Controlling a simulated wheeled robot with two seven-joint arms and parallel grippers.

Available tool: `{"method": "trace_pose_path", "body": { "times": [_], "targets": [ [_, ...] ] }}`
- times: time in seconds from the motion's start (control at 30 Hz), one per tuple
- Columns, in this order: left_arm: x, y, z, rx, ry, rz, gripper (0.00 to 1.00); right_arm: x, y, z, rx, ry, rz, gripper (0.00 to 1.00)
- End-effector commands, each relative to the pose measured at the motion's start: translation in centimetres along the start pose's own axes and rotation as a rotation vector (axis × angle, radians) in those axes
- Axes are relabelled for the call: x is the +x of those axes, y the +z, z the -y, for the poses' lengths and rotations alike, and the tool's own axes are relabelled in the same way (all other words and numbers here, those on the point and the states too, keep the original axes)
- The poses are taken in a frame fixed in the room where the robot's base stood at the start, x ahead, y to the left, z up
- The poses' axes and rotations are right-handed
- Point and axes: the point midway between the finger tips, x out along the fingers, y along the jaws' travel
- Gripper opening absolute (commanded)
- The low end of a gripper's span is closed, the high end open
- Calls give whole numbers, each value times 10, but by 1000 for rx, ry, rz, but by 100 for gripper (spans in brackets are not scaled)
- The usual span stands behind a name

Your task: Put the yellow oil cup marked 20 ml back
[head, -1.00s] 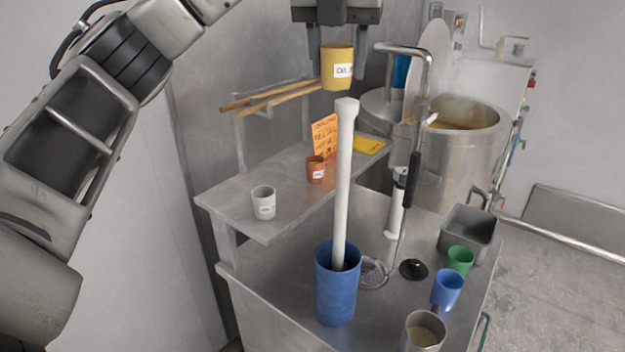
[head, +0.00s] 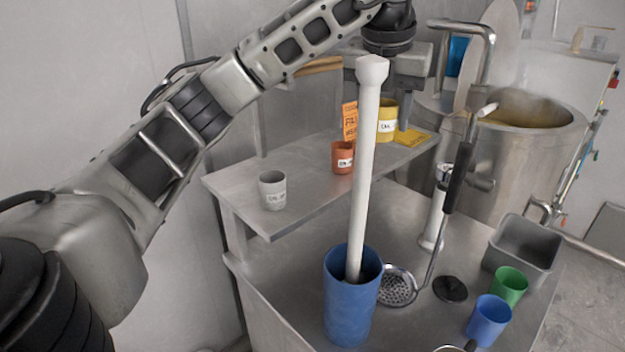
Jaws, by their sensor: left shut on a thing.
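The yellow oil cup (head: 387,128) with a white label is upright at the raised shelf (head: 300,190), just left of a yellow card (head: 415,138). The label is too small to read fully. My left gripper (head: 390,104) comes from above and is shut on the yellow cup. The white pole hides part of the cup's left side and of the gripper. I cannot tell whether the cup's base touches the shelf. My right gripper is not in view.
A red-brown cup (head: 342,158), an orange sign (head: 350,120) and a grey cup (head: 272,190) stand on the shelf. A tall white pole (head: 362,170) rises from a blue container (head: 348,310) in front. A steaming pot (head: 530,150) is at right.

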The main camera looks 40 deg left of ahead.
Motion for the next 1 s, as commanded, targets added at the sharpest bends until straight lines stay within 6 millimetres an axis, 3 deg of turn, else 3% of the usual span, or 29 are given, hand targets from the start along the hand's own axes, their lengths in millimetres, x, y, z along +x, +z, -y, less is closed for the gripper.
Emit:
{"method": "trace_pose_path", "body": {
  "times": [0.2,0.4,0.77,1.0],
  "targets": [
    [26,-8,-57,-6,3,-4,24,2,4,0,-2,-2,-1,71],
    [57,-18,-94,-2,6,-5,24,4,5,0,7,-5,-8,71],
    [87,-27,-120,-2,4,-3,24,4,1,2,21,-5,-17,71],
    [114,-35,-119,2,1,-2,24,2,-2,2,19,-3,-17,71]
  ]
}}
